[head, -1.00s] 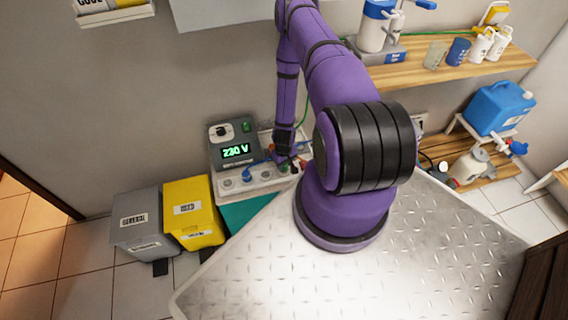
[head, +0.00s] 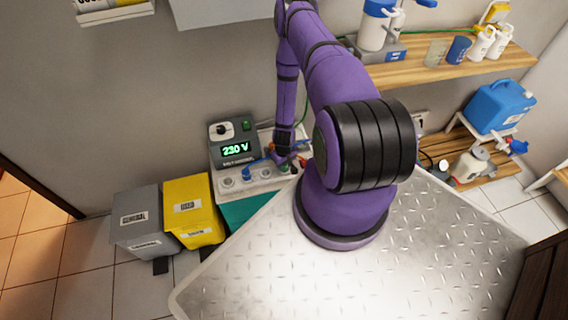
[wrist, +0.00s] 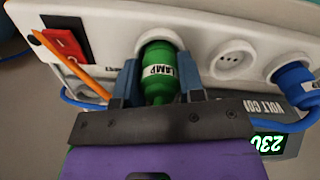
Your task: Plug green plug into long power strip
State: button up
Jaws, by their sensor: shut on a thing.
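The green plug (wrist: 160,78), labelled LAMP, sits between the fingers of my gripper (wrist: 158,88) in the wrist view. My gripper is shut on it. The plug's front end is at a round socket of the white long power strip (wrist: 205,22). I cannot tell how deep it is in. In the head view, my gripper (head: 287,159) is over the right part of the power strip (head: 237,190) and hides much of the plug.
A blue plug (wrist: 292,74) sits in a nearby socket, with an empty socket (wrist: 232,62) between. A red switch (wrist: 64,42) and an orange stick-like thing (wrist: 72,66) are at the left. The voltage unit (head: 234,133) stands behind the strip. Grey (head: 137,220) and yellow (head: 192,210) bins stand left.

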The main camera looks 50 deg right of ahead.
jog(key=o, duration=1)
jog(key=shift+o, duration=0.2)
jog(key=shift+r, duration=0.1)
notch_tip(320, 180, up, 10)
jog(key=shift+r, duration=0.25)
